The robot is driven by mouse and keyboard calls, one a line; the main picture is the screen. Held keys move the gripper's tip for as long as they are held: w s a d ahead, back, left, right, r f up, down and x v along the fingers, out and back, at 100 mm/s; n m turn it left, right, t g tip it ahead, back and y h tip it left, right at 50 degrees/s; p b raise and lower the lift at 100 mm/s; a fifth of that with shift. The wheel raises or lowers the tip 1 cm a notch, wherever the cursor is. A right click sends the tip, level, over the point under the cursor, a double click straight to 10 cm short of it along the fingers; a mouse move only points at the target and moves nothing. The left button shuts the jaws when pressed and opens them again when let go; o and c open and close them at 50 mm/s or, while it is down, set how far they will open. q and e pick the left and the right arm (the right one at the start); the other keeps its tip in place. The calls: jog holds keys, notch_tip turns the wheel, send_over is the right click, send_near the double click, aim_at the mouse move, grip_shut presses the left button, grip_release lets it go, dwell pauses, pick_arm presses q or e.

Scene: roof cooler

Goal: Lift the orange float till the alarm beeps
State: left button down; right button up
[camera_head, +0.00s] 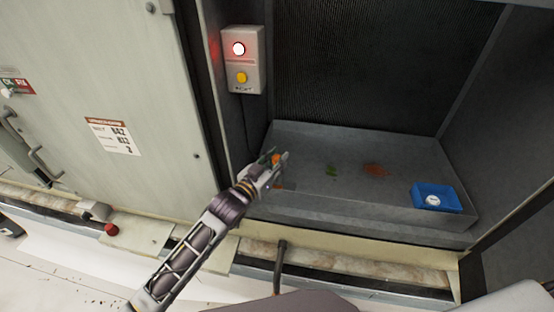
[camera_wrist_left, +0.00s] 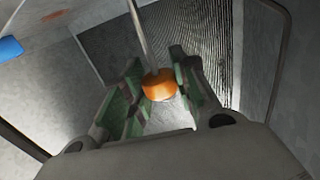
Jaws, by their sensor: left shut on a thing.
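The orange float (camera_head: 276,158) sits at the left side of the grey pan, partly hidden by my left gripper. In the left wrist view the orange float (camera_wrist_left: 159,85) is a short cylinder on a thin metal rod, between the green-padded fingers. My left gripper (camera_head: 276,164) is shut on it; it also shows in the left wrist view (camera_wrist_left: 157,90). The alarm box (camera_head: 244,60) is on the left wall, with its upper light (camera_head: 238,48) lit red-white and a yellow button (camera_head: 242,78) below. My right gripper is not in view.
The grey pan (camera_head: 340,211) holds a blue block with a white round top (camera_head: 436,198), a rusty stain (camera_head: 376,170) and a green leaf-like bit (camera_head: 331,169). A dark finned panel stands behind. A large pale cabinet door (camera_head: 105,90) is at left. A black pipe (camera_head: 280,265) rises in front.

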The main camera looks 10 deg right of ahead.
pick_arm(q)
jog(key=c, duration=1.1)
grip_release()
jog(key=shift+v, duration=6.05)
